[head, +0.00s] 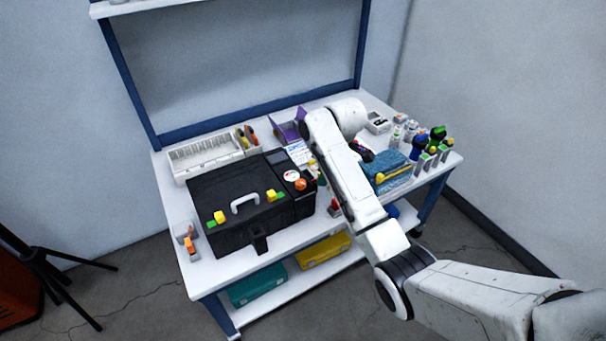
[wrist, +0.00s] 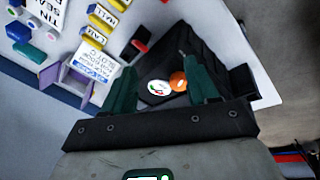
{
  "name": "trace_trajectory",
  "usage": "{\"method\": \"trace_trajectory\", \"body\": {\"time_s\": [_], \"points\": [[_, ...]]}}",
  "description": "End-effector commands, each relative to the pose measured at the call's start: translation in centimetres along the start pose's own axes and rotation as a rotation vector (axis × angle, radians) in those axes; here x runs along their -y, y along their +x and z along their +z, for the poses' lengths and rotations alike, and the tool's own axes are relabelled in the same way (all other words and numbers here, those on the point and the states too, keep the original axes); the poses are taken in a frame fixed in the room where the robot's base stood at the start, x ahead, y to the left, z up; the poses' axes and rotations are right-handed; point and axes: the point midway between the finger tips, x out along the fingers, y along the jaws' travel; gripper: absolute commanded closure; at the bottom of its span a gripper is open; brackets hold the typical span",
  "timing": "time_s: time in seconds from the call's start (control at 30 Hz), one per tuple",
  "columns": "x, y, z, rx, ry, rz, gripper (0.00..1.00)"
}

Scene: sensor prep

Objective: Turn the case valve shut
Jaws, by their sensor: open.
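The black case (head: 232,212) stands shut on the left part of the white workbench in the head view, with a pale handle on its lid. The valve is a round orange knob (head: 300,184) on the case's right end panel, beside a round white gauge (head: 291,175). In the wrist view, the orange knob (wrist: 178,81) and gauge (wrist: 158,87) lie between the two green fingers of my gripper (wrist: 157,68). The fingers are spread wide and appear empty; I see no finger touching the knob. In the head view my arm hides the gripper.
Yellow-and-green latches (head: 220,217) sit on the case lid. A white bin (head: 205,158) and a purple open box (head: 289,131) stand behind. A blue cloth (head: 388,172) and several bottles fill the bench's right. A tripod (head: 62,262) stands on the floor at left.

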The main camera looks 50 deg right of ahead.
Motion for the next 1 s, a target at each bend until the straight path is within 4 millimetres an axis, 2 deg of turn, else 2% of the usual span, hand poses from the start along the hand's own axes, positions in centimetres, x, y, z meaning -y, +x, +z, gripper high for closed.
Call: {"method": "trace_trajectory", "body": {"time_s": [0.03, 0.2, 0.37, 0.57, 0.8, 1.0], "points": [[-0.6, -1.6, -0.6, -0.051, 0.017, -0.043, 0.42], [-0.8, -4.7, -2.1, -0.172, 0.030, -0.171, 0.42], [-0.7, -5.7, -2.6, -0.213, 0.026, -0.221, 0.42], [-0.1, -3.7, -3.1, -0.216, 0.025, -0.227, 0.42], [0.8, 0.5, -4.1, -0.216, 0.025, -0.225, 0.42], [1.4, 3.2, -4.7, -0.216, 0.025, -0.224, 0.42]]}}
